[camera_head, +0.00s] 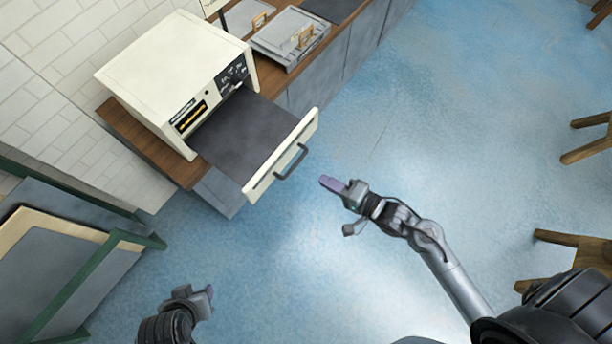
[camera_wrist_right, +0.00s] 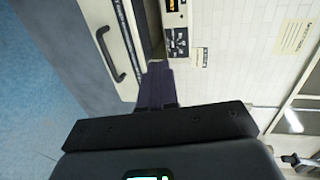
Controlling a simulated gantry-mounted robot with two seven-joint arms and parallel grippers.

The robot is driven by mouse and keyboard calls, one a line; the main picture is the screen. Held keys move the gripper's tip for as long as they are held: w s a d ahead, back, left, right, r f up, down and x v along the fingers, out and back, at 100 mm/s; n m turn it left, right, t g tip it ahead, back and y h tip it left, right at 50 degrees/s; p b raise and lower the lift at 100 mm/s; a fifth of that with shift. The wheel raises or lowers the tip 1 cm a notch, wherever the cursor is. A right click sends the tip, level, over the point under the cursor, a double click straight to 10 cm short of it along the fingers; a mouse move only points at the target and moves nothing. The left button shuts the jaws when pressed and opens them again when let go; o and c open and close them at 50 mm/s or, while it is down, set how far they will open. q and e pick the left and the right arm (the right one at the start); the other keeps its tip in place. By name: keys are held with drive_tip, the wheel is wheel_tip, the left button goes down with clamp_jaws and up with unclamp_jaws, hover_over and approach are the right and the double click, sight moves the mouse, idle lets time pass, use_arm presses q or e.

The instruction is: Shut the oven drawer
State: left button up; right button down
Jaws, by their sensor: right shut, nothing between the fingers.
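The oven (camera_head: 178,66) is a cream box on a wooden counter. Its drawer (camera_head: 240,135) is pulled far out, with a dark flat inside and a cream front (camera_head: 284,155) bearing a dark bar handle (camera_head: 291,162). The drawer front with its handle (camera_wrist_right: 108,52) also shows at the left of the right wrist view. My right gripper (camera_head: 331,184) is shut and empty, a little to the right of the handle and apart from it. Its fingers (camera_wrist_right: 157,84) show in the right wrist view. My left gripper (camera_head: 207,298) is low in the head view, far from the drawer; its jaws are unclear.
Metal lidded containers (camera_head: 290,38) sit on the counter beyond the oven. A green-edged frame with panels (camera_head: 75,262) stands at the lower left. Wooden stools (camera_head: 570,245) stand at the right. The blue floor (camera_head: 400,130) before the drawer is clear.

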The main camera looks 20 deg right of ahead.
drive_tip(key=d+f+b, duration=0.2)
drive_tip(key=f+b, duration=0.3)
drive_tip(key=f, duration=0.2)
drive_tip(key=d+f+b, duration=0.3)
drive_tip(key=f+b, duration=0.1)
drive_tip(key=f, duration=0.3)
use_arm(q)
wheel_tip(320, 180, down, 14)
drive_tip(key=b, duration=0.2)
drive_tip(key=shift+w+f+b, duration=0.15)
drive_tip(key=shift+b, duration=0.25)
use_arm(e)
drive_tip(key=x, duration=1.5)
use_arm(q)
drive_tip(key=shift+d, duration=0.1)
use_arm(e)
drive_tip(key=shift+w, duration=0.15)
